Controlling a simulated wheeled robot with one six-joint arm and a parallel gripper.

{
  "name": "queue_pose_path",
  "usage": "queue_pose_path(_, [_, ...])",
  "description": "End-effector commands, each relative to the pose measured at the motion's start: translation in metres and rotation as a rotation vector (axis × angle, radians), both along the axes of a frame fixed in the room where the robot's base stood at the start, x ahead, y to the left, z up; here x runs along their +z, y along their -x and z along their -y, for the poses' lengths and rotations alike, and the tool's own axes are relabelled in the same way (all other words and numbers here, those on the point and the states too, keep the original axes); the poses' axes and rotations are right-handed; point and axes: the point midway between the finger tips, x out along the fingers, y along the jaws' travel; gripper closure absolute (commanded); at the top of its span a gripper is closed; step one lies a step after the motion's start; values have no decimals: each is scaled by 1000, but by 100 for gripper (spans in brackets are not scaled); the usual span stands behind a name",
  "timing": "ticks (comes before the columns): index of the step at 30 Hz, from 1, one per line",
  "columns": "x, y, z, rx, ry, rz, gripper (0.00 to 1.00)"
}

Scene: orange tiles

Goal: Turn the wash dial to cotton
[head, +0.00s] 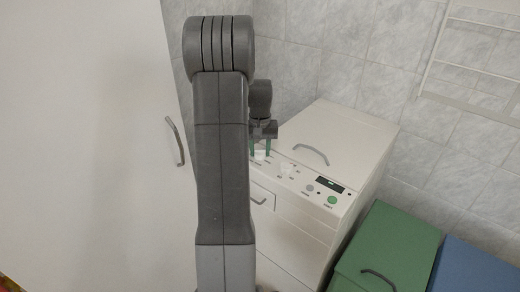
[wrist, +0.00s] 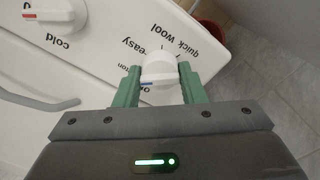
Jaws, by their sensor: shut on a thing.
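The white wash dial (wrist: 158,70) sits between the green fingers of my gripper (wrist: 159,88) in the wrist view, and the gripper is shut on it. A blue mark shows at the dial's lower left. Around it I read "quick wool" and "easy"; a label ending in "on" at its left is partly hidden by a finger, and another below is mostly covered. In the head view my gripper (head: 262,152) reaches down to the panel of the white washing machine (head: 345,135); the dial there is small and unclear.
A second white dial (wrist: 55,12) with a red mark is near "cold". The panel also has a dark display (head: 329,184) and a green button (head: 332,199). A green box (head: 390,245) and a blue box (head: 475,268) stand right. A white door (head: 90,140) is left.

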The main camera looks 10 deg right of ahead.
Motion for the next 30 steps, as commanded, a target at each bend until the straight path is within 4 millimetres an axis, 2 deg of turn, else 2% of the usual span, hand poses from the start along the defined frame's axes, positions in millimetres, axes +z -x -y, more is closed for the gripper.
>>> queue_pose_path(1, [1, -1, 0, 0, 1, 3, 86])
queue_pose_path(2, [1, -1, 0, 1, 1, 3, 60])
queue_pose_path(5, [1, -1, 0, 1, 1, 3, 42])
queue_pose_path(13, [1, 0, 0, 1, 0, 2, 42])
queue_pose_path(17, [9, -1, 0, 1, 1, 3, 42])
queue_pose_path(20, [25, -1, 0, 1, 1, 6, 42])
queue_pose_path(30, [102, -1, 0, 1, 1, 6, 42])
